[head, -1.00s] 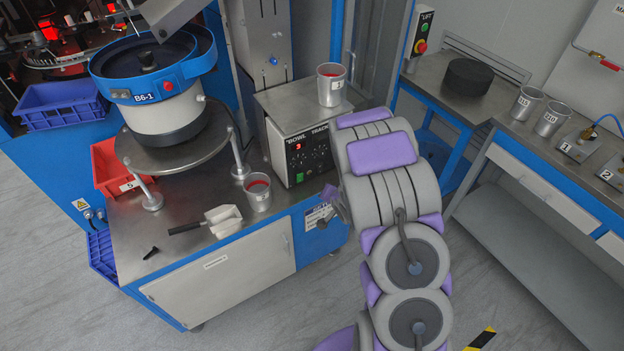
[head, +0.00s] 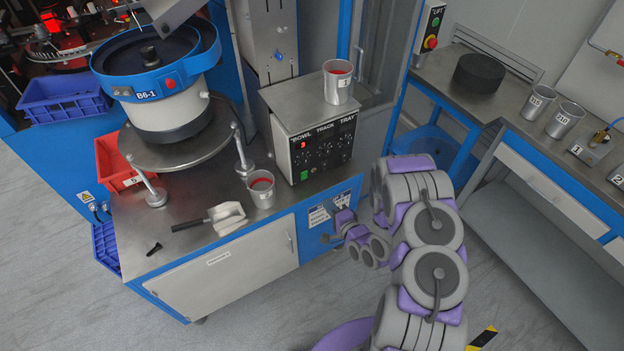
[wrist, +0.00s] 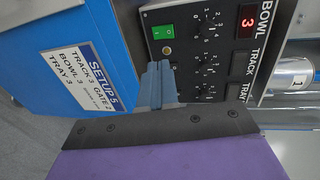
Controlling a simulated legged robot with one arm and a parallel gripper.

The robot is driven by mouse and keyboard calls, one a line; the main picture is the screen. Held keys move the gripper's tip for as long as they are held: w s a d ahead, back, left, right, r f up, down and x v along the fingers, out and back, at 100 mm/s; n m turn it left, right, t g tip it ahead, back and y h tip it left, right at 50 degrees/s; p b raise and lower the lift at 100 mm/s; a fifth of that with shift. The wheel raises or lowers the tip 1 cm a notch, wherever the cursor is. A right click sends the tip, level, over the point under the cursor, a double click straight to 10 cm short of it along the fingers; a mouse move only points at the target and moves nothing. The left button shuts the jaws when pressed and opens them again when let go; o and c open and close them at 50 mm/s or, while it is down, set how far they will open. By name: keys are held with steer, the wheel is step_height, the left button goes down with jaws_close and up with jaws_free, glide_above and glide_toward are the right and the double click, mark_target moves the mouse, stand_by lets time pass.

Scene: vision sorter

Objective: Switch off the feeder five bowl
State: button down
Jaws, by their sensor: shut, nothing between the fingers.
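The control box (head: 318,148) labelled BOWL, TRACK and TRAY stands on the metal bench. Its red display reads 3, also visible in the wrist view (wrist: 246,21). A green rocker switch (wrist: 163,32) sits on its panel and shows in the head view (head: 304,175). Several knobs lie beside it. The vibrating bowl (head: 158,80), marked B6-1, stands to the left with a red button on its rim. My gripper (wrist: 160,78) is shut and empty, in front of the panel's lower part. In the head view my gripper (head: 332,232) is low, by the bench's blue front.
A white SETUP 5 label (wrist: 82,75) is on the blue front. A cup (head: 338,82) marked 1 stands on the control box. Another cup (head: 262,190) and a scoop (head: 226,216) are on the bench. A side bench (head: 530,135) is at right.

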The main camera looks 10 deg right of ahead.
mark_target(304, 175)
stand_by(0.3)
steer(key=b+x, duration=0.1)
steer(key=x, duration=0.3)
steer(key=b+x, duration=0.1)
steer(key=x, duration=0.3)
steer(key=b+x, duration=0.1)
steer(key=x, duration=0.3)
steer(key=shift+w+a+r, duration=0.25)
steer(key=shift+w+r, duration=0.05)
steer(key=shift+w, duration=0.1)
steer(key=shift+w+a+r+b, duration=0.15)
steer(key=shift+w+b, duration=0.15)
steer(key=shift+w, duration=0.25)
steer(key=shift+w+a+r+p, duration=0.15)
steer(key=shift+r+p, duration=0.15)
steer(key=shift+p, duration=0.6)
steer(key=shift+w+g+p, duration=0.1)
steer(key=shift+g+p, duration=0.2)
steer(key=shift+f, duration=0.2)
